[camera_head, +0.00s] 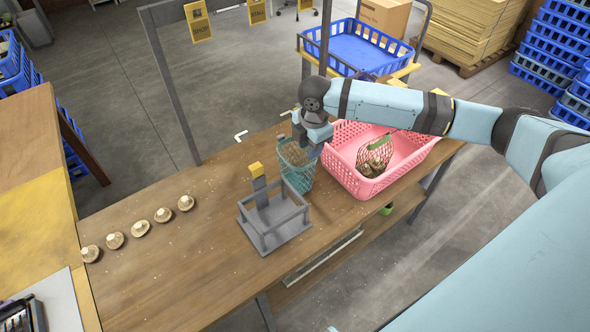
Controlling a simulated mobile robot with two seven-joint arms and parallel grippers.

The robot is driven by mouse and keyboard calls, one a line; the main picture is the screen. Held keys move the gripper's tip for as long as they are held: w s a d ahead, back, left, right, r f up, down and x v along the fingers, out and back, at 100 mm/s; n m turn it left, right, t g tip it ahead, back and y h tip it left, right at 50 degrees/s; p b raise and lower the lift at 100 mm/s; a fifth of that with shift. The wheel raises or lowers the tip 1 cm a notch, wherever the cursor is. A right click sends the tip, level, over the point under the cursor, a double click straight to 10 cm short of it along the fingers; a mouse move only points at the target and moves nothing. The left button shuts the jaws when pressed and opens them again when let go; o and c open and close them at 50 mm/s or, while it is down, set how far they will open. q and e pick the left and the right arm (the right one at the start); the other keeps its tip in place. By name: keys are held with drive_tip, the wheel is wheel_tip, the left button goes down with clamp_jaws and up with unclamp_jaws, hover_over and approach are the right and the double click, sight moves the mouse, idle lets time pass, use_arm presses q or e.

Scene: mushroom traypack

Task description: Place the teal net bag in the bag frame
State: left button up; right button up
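The teal net bag (299,178) hangs or stands upright over the wooden table, with brownish contents showing near its top. My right gripper (306,143) is at the bag's upper rim and appears shut on it; the fingertips are partly hidden. The bag frame (272,231), a grey open frame with a yellow-topped upright at its back, stands on the table just left of and nearer than the bag. The bag is outside the frame. I cannot tell whether its bottom touches the table. My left gripper is not in view.
Several mushrooms (139,228) lie in a row at the left of the table (185,270). A blue crate (357,50) stands behind. The table between mushrooms and frame is clear.

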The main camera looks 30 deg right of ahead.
sight(306, 167)
drive_tip(key=f, duration=0.9)
drive_tip(key=shift+w+a+f, duration=0.15)
drive_tip(key=shift+w+a, duration=0.1)
drive_tip(key=shift+w, duration=0.15)
drive_tip(key=shift+c, duration=0.2)
clamp_jaws()
